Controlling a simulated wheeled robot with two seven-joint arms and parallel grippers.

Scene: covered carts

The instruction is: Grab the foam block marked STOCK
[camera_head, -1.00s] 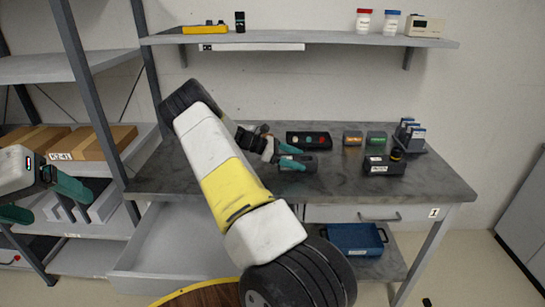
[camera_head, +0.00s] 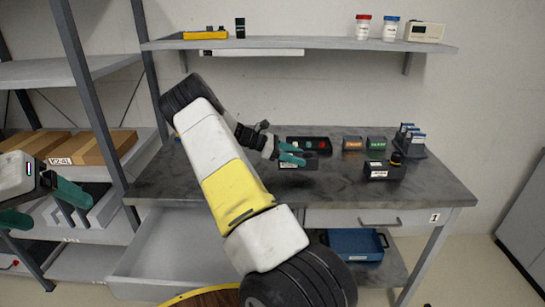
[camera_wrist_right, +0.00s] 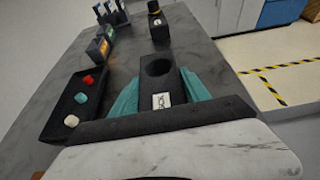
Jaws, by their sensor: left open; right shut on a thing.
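A dark foam block (camera_head: 311,166) with a round hole and a small white label is at the front middle of the worktop. It also shows in the right wrist view (camera_wrist_right: 160,84); its label lettering is too small to read surely. My right gripper (camera_head: 300,154) is shut on this block, with one teal finger along each side. I cannot tell whether the block touches the worktop. My left gripper (camera_head: 44,204) is open and empty at the far left, in front of the shelving rack.
An open drawer (camera_head: 165,257) juts out below the worktop (camera_head: 435,186).

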